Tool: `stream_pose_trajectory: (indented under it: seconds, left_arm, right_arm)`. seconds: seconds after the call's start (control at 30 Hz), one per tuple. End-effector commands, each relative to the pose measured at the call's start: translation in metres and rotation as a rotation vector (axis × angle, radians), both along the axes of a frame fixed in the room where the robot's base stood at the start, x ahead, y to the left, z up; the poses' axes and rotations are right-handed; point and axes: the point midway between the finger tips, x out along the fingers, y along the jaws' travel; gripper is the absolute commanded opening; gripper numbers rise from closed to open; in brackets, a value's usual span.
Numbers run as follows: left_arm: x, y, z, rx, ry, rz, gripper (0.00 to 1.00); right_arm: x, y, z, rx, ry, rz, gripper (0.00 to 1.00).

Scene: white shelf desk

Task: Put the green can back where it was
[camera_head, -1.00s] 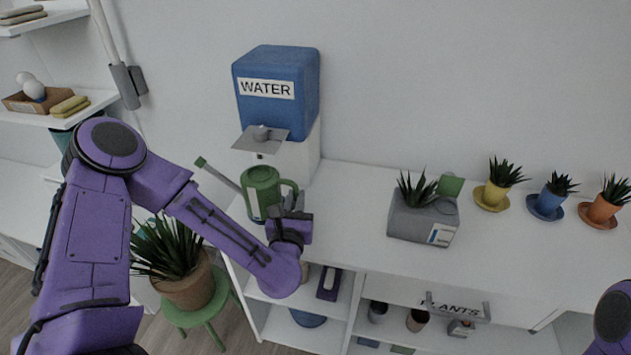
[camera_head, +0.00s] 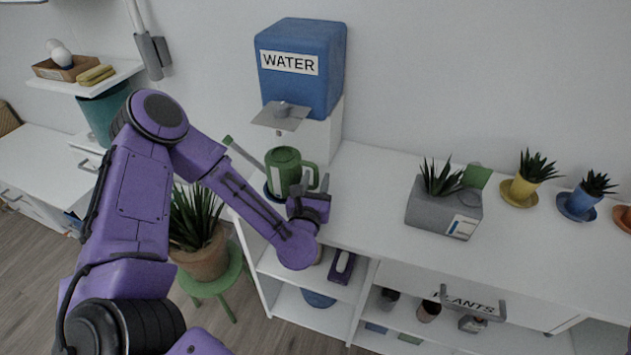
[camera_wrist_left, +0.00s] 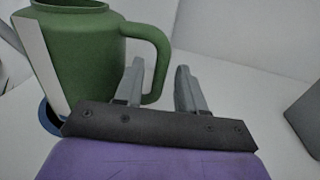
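The green can (camera_head: 284,172), a watering can with a long spout and a loop handle, stands upright at the left end of the white desk. My left gripper (camera_head: 312,188) is at the handle side of the can. In the left wrist view its two fingers (camera_wrist_left: 158,88) are apart, with the handle's lower part between them and a gap to the right finger. My right gripper is out of view.
A blue WATER dispenser (camera_head: 300,65) with a grey spout plate stands behind the can. A grey planter (camera_head: 443,207) and small potted plants on saucers stand to the right. A potted plant (camera_head: 200,240) on a green stool is below left. The desk between can and planter is clear.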

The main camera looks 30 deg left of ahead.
Motion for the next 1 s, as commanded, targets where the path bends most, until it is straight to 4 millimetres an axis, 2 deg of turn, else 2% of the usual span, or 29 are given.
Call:
stream_pose_trajectory:
  seconds: [0.27,0.37,0.53,0.57,0.6,0.7,1.0]
  left_arm:
    - [-0.002,-0.001,0.004,0.000,0.000,0.000,0.39]
    - [-0.019,-0.008,-0.001,-0.001,0.001,-0.003,0.39]
    - [-0.065,-0.028,-0.004,0.000,0.000,-0.008,0.39]
    - [-0.072,-0.030,-0.002,0.001,0.001,-0.007,0.39]
    - [-0.077,-0.033,0.007,0.008,0.002,-0.008,0.39]
    - [-0.092,-0.039,0.006,0.005,0.006,-0.011,0.39]
    - [-0.107,-0.045,0.002,0.001,0.012,-0.007,0.39]
  right_arm:
    - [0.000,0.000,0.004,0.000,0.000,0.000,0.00]
    - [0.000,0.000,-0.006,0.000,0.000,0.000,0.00]
    - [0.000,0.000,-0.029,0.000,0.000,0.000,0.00]
    - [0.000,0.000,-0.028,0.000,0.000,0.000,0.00]
    - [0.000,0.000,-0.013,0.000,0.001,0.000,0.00]
    - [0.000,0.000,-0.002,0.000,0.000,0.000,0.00]
    - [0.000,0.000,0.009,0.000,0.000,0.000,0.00]
